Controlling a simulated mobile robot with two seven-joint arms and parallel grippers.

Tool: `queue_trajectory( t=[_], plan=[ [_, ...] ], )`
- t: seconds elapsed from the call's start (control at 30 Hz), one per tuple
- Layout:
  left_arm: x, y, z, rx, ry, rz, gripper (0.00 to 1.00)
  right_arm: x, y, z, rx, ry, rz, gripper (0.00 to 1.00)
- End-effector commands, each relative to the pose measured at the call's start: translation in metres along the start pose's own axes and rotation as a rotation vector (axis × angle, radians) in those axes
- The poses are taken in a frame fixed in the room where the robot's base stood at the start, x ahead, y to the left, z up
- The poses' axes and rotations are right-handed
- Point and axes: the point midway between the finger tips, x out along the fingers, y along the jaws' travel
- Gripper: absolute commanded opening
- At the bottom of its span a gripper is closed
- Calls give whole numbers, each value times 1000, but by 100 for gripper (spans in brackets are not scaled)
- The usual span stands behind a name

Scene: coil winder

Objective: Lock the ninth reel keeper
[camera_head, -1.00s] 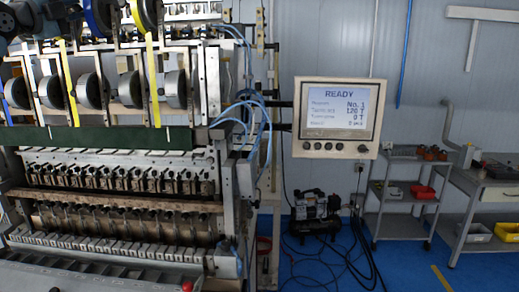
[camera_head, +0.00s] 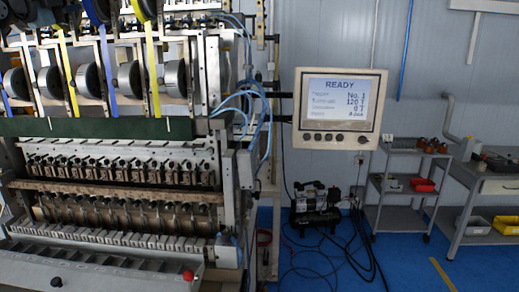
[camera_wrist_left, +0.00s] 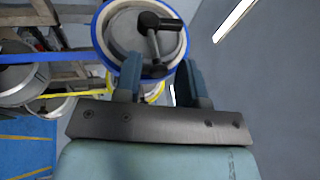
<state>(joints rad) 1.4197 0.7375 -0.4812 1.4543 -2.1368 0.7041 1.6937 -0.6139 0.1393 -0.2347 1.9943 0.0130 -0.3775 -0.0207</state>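In the left wrist view a reel (camera_wrist_left: 122,32) with a pale face and a blue rim is straight ahead of my left gripper (camera_wrist_left: 162,78). A black keeper with a lever (camera_wrist_left: 160,21) sits at the reel's centre, its lower end showing between the fingers. The two blue fingers are spread apart with nothing clamped between them. I cannot tell whether either finger touches the reel. In the head view several reels (camera_head: 97,10) hang at the top left, cut off by the frame edge. Which is the ninth cannot be told. My right gripper is not in view.
The coil winder (camera_head: 110,235) fills the left half of the head view, with grey wire drums (camera_head: 88,78) below the reels. A panel (camera_head: 340,107) reads READY. A compressor (camera_head: 315,202), a cart (camera_head: 403,185) and a bench (camera_head: 497,187) stand to the right.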

Motion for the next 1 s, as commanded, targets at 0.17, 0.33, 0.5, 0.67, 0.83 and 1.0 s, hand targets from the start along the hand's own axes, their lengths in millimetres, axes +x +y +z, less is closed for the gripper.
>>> queue_trajectory(
  t=[0.17, 0.33, 0.5, 0.67, 0.83, 1.0],
  plan=[
    [-12, -1, 0, 1, 0, -2, 37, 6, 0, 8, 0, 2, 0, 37],
    [-26, -4, 1, 0, -1, -2, 37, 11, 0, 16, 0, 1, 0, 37],
    [-39, -7, 1, 0, 1, -1, 37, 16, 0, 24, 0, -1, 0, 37],
    [-51, -11, 2, 0, 0, -2, 37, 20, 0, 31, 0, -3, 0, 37],
    [-64, -14, 2, 1, -1, -1, 37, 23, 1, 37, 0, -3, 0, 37],
    [-70, -17, 2, 0, 0, -1, 37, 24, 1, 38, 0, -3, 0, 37]
  ],
)
